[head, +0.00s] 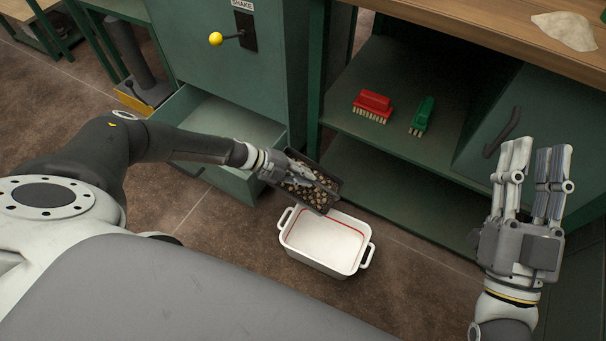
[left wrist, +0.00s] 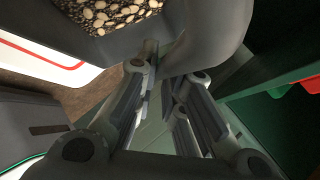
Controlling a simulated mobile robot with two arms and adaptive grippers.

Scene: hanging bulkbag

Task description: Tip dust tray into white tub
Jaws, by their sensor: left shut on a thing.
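The dust tray (head: 322,205) is dark grey and holds light and brown bits. My left gripper (head: 296,173) is shut on it, above and just behind the white tub in the head view. The left wrist view shows the tray (left wrist: 205,30) close up, with the bits lying in it. The white tub (head: 303,259) stands on the floor with a handle at each end and a red line inside; its inside looks empty. In the left wrist view the tub (left wrist: 85,72) shows partly at the left. My right gripper (head: 541,150) is raised at the right, fingers spread and empty.
A green cabinet with an open drawer (head: 215,120) stands behind my left arm. A red brush (head: 373,104) and a green brush (head: 422,115) lie on the shelf at the right. Floor around the tub is clear.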

